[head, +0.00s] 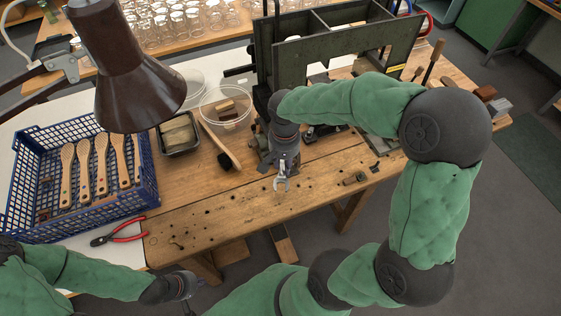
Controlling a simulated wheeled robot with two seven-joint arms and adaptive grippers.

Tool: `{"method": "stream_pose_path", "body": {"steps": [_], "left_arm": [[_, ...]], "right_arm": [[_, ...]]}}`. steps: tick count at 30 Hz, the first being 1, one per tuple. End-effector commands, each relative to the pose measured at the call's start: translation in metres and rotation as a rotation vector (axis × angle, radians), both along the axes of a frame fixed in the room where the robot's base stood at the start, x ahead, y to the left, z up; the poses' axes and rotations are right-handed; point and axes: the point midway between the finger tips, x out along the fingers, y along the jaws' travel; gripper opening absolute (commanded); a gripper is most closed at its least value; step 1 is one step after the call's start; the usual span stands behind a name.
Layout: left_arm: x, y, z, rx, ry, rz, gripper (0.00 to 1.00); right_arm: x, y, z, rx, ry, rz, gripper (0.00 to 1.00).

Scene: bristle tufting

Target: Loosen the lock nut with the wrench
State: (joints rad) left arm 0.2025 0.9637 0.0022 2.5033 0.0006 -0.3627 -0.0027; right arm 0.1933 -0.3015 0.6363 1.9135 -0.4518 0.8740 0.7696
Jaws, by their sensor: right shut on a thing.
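My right gripper (283,166) is over the front part of the wooden workbench, pointing down. The rest of the wrench is hidden by the gripper. The dark green tufting machine (335,45) stands just behind the gripper. I cannot make out the lock nut; the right arm and gripper cover part of the machine's lower front. My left gripper (191,288) is low at the front, off the bench edge; its fingers are too small to read.
A blue crate (20,193) with wooden brush handles stands at left, under a brown lamp (125,75). Red-handled pliers (120,234), a brush (219,146), a dark tray (178,150) and a clear bowl (243,97) lie nearby. The bench's front left (215,215) is mostly clear.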

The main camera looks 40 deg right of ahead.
Motion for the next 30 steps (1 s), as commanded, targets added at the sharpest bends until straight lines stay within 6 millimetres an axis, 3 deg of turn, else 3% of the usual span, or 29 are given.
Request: {"method": "stream_pose_path", "body": {"steps": [18,30], "left_arm": [[0.000,0.000,-0.031,0.000,0.001,0.000,0.00],[0.000,0.000,-0.032,0.000,0.000,0.000,0.00]], "right_arm": [[0.000,0.000,-0.040,-0.001,-0.001,0.002,0.00],[0.001,0.000,-0.042,-0.001,-0.001,0.001,0.00]]}}
